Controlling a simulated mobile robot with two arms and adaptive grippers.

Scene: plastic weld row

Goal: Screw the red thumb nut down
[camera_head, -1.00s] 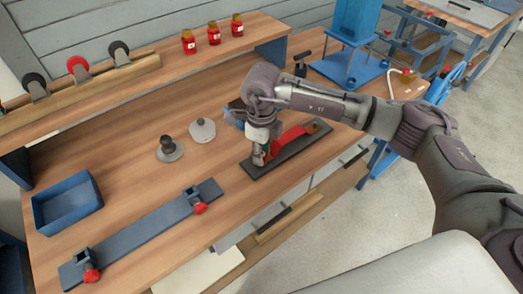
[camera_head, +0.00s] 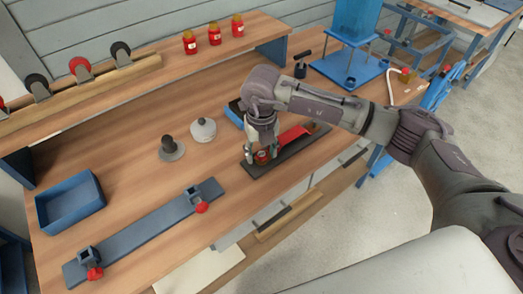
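A red thumb nut (camera_head: 263,157) sits at the near-left end of a long dark plate (camera_head: 259,170) on the workbench. A red flat piece (camera_head: 292,134) lies along the same plate, to the right of the nut. My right gripper (camera_head: 262,157) points down over the nut, with one finger on each side of it. Whether the fingers touch the nut is too small to tell. The wrist hides part of the plate and of the red piece. My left gripper is not in view.
A blue bar with two red knobs (camera_head: 202,207) lies at the front left, near a blue tray (camera_head: 99,196). A grey peg on a base (camera_head: 171,150) and a pale disc (camera_head: 203,130) stand left of my gripper. A blue frame (camera_head: 346,73) stands behind right.

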